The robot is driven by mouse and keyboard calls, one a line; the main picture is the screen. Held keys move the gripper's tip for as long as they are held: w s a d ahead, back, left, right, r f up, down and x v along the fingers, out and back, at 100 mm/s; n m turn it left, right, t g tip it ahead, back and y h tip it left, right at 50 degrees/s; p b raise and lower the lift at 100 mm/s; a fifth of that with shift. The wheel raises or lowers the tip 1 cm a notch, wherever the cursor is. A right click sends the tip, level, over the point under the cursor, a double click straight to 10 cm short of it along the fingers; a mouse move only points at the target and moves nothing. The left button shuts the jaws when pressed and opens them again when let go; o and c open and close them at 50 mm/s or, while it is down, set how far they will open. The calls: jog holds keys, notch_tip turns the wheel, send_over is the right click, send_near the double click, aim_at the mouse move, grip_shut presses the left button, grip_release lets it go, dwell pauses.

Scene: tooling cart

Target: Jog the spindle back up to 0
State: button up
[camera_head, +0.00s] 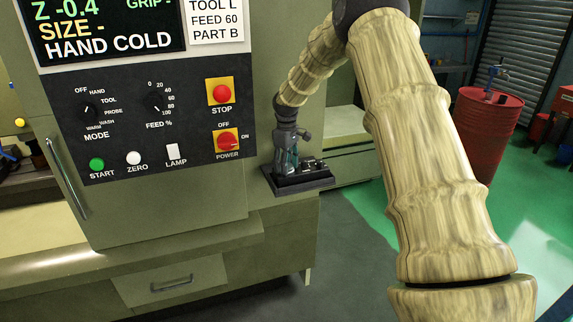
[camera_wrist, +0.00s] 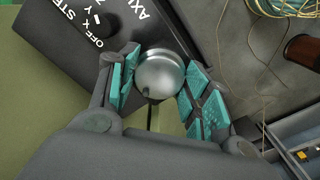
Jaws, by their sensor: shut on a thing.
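The display (camera_head: 110,22) on the machine reads "Z -0.4", "SIZE -" and "HAND COLD". A small dark jog box (camera_head: 304,182) rests on a ledge right of the control panel; in the wrist view its face (camera_wrist: 85,30) bears "AXIS" and "STEP" lettering and a black selector knob (camera_wrist: 102,24). A shiny round silver knob (camera_wrist: 160,75) sits between the teal finger pads in the wrist view. My gripper (camera_head: 290,160) points down at the box and is shut on this knob (camera_wrist: 160,90). My fingers hide the knob in the head view.
The control panel (camera_head: 150,120) has a MODE dial (camera_head: 88,108), a FEED dial (camera_head: 157,103), a red STOP button (camera_head: 221,93) and a POWER switch (camera_head: 227,142). A door handle (camera_head: 66,175) sticks out at left. A red drum (camera_head: 487,125) stands on the floor at right.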

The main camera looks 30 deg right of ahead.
jog(key=shift+m, duration=0.3)
jog(key=o, duration=1)
jog(key=shift+o, duration=0.2)
notch_tip(320, 180, up, 12)
jog(key=shift+f, duration=0.1)
dwell(0.5)
